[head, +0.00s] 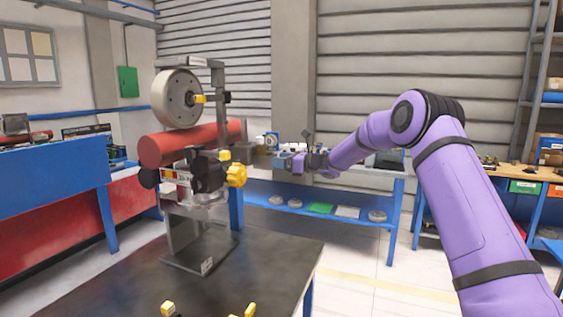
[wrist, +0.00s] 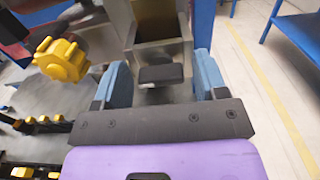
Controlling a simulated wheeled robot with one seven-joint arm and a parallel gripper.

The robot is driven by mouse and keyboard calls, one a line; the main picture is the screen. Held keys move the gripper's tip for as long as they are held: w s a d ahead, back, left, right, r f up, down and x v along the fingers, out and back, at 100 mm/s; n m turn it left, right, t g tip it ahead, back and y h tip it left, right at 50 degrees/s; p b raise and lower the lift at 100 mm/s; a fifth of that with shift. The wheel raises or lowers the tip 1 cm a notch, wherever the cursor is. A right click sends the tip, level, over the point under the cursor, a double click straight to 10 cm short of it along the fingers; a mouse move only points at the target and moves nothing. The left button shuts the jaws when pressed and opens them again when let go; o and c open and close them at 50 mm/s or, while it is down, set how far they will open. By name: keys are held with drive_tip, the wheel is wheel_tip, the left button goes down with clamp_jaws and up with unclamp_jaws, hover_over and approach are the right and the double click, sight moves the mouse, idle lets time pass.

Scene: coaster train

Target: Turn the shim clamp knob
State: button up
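A machine stand on the dark table carries a red roller (head: 190,143) and several knobs. A large yellow lobed knob (head: 237,175) sits at its front right; in the wrist view a yellow knob (wrist: 61,60) shows left of my gripper, apart from it. A grey metal block (wrist: 160,55) with a small black knob-like piece (wrist: 161,74) lies between my fingers. I cannot tell for certain which one is the shim clamp knob. My gripper (head: 281,155) is at the right of the stand; in the wrist view its blue fingers (wrist: 161,84) are spread around the block, with no clear grip.
A pale wheel (head: 177,98) hangs above the roller on a grey frame. Small yellow-topped parts (head: 168,308) stand at the table's (head: 270,262) front edge. A blue bench (head: 345,208) stands behind.

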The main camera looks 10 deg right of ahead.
drive_tip(key=c, duration=0.7)
drive_tip(key=shift+n, duration=0.4)
drive_tip(key=shift+s+f+n, duration=0.1)
drive_tip(key=shift+f+n, duration=0.05)
drive_tip(key=shift+n, duration=4.2)
drive_tip(key=shift+s+f+n, duration=0.1)
drive_tip(key=shift+f+n, duration=0.05)
drive_tip(key=shift+n, duration=4.2)
drive_tip(key=o, duration=0.9)
